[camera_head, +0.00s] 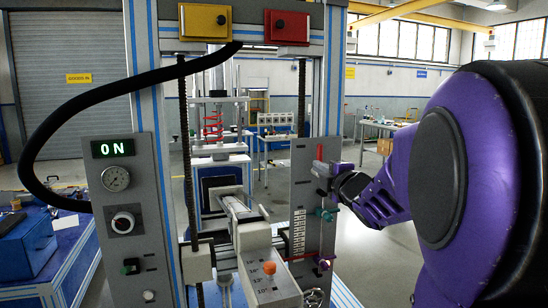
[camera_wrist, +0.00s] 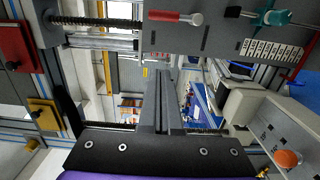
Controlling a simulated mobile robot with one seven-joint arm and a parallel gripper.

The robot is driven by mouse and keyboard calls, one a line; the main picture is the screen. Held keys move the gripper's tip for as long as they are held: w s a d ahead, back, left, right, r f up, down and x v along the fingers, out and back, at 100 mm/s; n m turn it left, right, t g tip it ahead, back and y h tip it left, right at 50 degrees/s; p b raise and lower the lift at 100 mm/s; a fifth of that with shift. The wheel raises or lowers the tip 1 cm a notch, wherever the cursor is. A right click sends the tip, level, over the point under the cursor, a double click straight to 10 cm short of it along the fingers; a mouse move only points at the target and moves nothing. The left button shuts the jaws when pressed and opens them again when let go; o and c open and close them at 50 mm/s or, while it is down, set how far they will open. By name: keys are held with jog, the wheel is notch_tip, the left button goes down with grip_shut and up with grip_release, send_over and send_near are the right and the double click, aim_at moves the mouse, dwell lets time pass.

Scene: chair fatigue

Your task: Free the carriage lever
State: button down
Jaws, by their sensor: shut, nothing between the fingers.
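A red-handled lever (camera_head: 319,153) with a silver end is on the upper part of a grey side plate (camera_head: 300,180); it also shows at the top of the wrist view (camera_wrist: 175,17). A teal knob (camera_head: 325,214) sits below it on the plate and shows in the wrist view (camera_wrist: 268,17). No label tells which part is the carriage lever. A grey carriage block with an orange knob (camera_head: 269,267) stands at the bottom centre. My gripper (camera_wrist: 162,75) is shut and empty, its fingers together. In the head view it is beside the plate's right edge, partly hidden by its wrist.
The frame has dark threaded columns (camera_head: 302,95) and a left panel (camera_head: 128,240) with a gauge and a lit "ON" display (camera_head: 113,148). A black hose (camera_head: 85,105) arcs at left. Red (camera_head: 288,25) and yellow (camera_head: 205,20) boxes are on top. Open floor lies right.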

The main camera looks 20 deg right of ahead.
aim_at(319, 159)
jog(key=shift+w, duration=0.1)
jog(key=w+d+p, duration=0.1)
jog(key=w+d, duration=0.3)
jog(key=w, duration=0.6)
jog(key=shift+w, duration=0.35)
